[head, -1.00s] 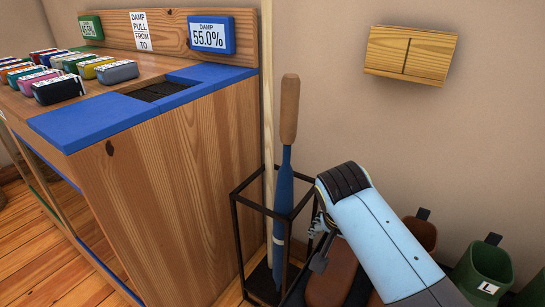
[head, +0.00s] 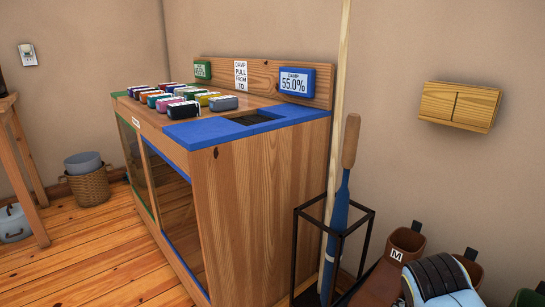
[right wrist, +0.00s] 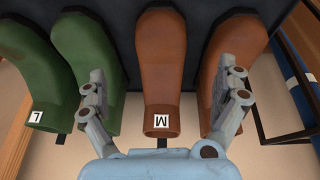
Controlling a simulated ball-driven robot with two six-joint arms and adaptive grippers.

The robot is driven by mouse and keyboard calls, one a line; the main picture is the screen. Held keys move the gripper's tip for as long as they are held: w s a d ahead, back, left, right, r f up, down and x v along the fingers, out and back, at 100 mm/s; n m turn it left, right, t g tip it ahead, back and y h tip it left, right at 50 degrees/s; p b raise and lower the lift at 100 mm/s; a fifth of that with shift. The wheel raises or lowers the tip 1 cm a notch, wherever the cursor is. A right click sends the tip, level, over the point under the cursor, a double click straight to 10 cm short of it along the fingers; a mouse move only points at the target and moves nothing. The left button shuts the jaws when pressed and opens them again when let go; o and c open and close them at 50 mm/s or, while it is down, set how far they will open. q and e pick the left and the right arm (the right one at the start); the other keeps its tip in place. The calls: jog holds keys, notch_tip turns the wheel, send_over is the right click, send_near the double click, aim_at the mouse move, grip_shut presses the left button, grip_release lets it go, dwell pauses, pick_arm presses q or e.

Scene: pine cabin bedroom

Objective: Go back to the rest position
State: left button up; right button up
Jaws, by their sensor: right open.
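My right arm shows as a pale blue link with a black ribbed joint (head: 440,275) at the bottom right of the head view; its gripper is not visible there. In the right wrist view my right gripper (right wrist: 167,88) is open, with its two grey fingers spread apart. A brown boot marked M (right wrist: 160,65) lies between the fingers in the picture, and nothing is seen gripped. Whether the fingers touch the neighbouring green boot (right wrist: 85,60) or brown boot (right wrist: 235,55) cannot be told. My left gripper is in neither view.
A wooden cabinet (head: 265,200) with a blue-edged top carries several coloured blocks (head: 165,101) and a display reading 55.0% (head: 294,83). A black frame stand (head: 295,250) holds a blue paddle-like stick (head: 338,225). A wooden wall box (head: 458,106) hangs at right.

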jog(key=s+d+f+n+g+y, duration=0.1)
jog(key=s+f+n, duration=0.35)
jog(key=s, duration=0.55)
jog(key=s+d+f+n+y, duration=0.1)
jog(key=s+f+n, duration=0.3)
jog(key=s, duration=0.6)
jog(key=s+d+f+n+g+y, duration=0.15)
jog(key=s+f, duration=0.35)
jog(key=s, duration=0.5)
pick_arm(q)
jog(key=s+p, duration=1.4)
jog(key=p, duration=0.1)
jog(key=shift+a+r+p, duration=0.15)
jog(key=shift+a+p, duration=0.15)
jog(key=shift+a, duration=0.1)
pick_arm(e)
jog(key=s, duration=1.3)
jog(key=shift+s+h, duration=0.35)
jog(key=shift+h, duration=0.1)
jog(key=shift+a+r+t, duration=0.1)
jog(key=shift+t, duration=0.15)
